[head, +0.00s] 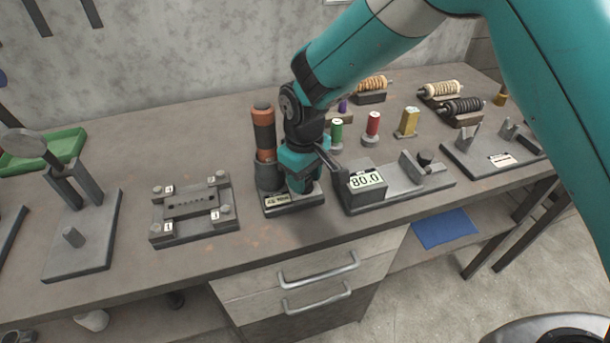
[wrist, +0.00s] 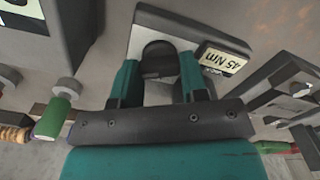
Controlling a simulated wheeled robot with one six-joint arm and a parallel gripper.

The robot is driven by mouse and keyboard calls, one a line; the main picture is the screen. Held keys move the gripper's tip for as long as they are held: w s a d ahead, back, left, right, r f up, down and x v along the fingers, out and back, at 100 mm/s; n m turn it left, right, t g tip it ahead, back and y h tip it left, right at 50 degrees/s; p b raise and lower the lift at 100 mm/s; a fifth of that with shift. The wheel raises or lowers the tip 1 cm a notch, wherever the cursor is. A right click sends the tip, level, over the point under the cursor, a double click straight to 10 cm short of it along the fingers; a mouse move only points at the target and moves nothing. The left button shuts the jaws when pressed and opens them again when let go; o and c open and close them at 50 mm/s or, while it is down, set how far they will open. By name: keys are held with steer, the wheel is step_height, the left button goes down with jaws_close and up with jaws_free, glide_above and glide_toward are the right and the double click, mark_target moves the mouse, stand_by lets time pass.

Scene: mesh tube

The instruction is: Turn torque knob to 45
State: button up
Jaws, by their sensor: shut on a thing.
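The dark round knob (wrist: 158,56) sits on a grey base (wrist: 205,24) in the wrist view. A label plate (wrist: 222,60) on that base reads 45 Nm. My gripper (wrist: 158,74) is shut on the knob, with one teal finger on each side. In the head view my gripper (head: 301,184) points down over the grey base (head: 313,199) near the front of the bench, and it hides the knob. The label plate (head: 290,200) there is too small to read surely.
An orange and black cylinder (head: 264,130) stands upright close left of my gripper. A fixture with a display reading 80.0 (head: 367,180) is close on the right. A bolted block (head: 191,205) stands left. Coloured spools (head: 372,125) stand behind. Bare bench lies in front.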

steer(key=shift+w, duration=0.1)
steer(key=o, duration=0.9)
steer(key=shift+r, duration=0.1)
step_height(320, 180, up, 17)
steer(key=shift+r+b, duration=0.15)
steer(key=shift+b, duration=0.7)
